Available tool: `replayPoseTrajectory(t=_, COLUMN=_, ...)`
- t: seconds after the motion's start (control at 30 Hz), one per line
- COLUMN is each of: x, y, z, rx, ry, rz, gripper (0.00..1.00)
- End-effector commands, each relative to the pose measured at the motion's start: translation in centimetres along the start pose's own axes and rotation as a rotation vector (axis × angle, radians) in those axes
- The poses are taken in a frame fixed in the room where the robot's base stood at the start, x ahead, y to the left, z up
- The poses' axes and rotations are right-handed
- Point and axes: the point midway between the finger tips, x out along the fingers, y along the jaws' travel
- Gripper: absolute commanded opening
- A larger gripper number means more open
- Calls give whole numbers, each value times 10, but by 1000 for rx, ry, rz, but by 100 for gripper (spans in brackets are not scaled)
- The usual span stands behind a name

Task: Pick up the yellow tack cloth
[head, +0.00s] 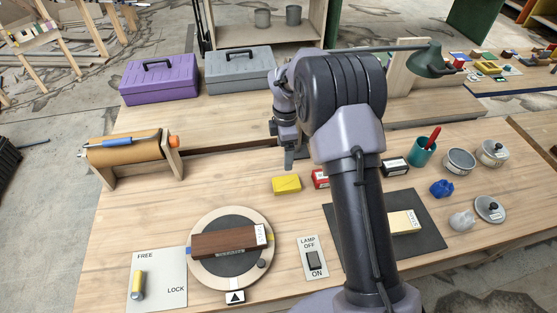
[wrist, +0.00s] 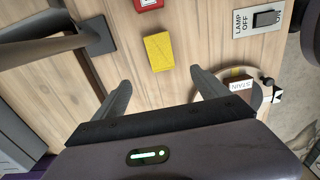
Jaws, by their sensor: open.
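The yellow tack cloth (head: 286,185) is a small folded yellow block lying flat on the wooden bench, left of the arm in the head view. In the wrist view the yellow tack cloth (wrist: 160,51) lies beyond the fingertips, roughly centred between them. My gripper (wrist: 160,80) is open and empty, with both fingers showing and bare wood between them. In the head view my gripper (head: 289,160) hangs above the bench, just behind the cloth and apart from it. Part of the gripper is hidden by the arm.
A red box (head: 320,178) sits right of the cloth. A round turntable (head: 205,273) with a brown wood block (head: 225,243) is in front left. The lamp switch (head: 313,259) is in front. A paper roll stand (head: 130,148) is at left. Bare wood surrounds the cloth.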

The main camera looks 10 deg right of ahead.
Motion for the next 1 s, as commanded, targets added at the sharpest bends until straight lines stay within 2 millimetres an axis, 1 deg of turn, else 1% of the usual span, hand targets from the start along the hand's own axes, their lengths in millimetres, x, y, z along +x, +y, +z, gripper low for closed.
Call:
replayPoseTrajectory(t=0.03, x=21, y=-1, z=0, rx=1, ry=0, rz=-3, gripper=85)
replayPoseTrajectory(t=0.1, x=44, y=-1, z=0, rx=1, ry=0, rz=-4, gripper=85)
replayPoseTrajectory(t=0.2, x=74, y=-1, z=0, rx=3, ry=1, rz=-3, gripper=85)
replayPoseTrajectory(t=0.3, x=95, y=-1, z=1, rx=3, ry=0, rz=-2, gripper=85)
replayPoseTrajectory(t=0.53, x=117, y=1, z=2, rx=5, ry=1, rz=0, gripper=85)
replayPoseTrajectory(t=0.57, x=122, y=2, z=3, rx=5, ry=1, rz=0, gripper=85)
replayPoseTrajectory(t=0.7, x=151, y=5, z=7, rx=5, ry=1, rz=-1, gripper=85)
replayPoseTrajectory(t=0.77, x=159, y=5, z=7, rx=5, ry=1, rz=-1, gripper=85)
replayPoseTrajectory(t=0.8, x=161, y=6, z=7, rx=5, ry=1, rz=0, gripper=85)
replayPoseTrajectory(t=0.97, x=159, y=6, z=7, rx=5, ry=1, rz=1, gripper=85)
replayPoseTrajectory(t=1.0, x=159, y=6, z=7, rx=5, ry=1, rz=1, gripper=77)
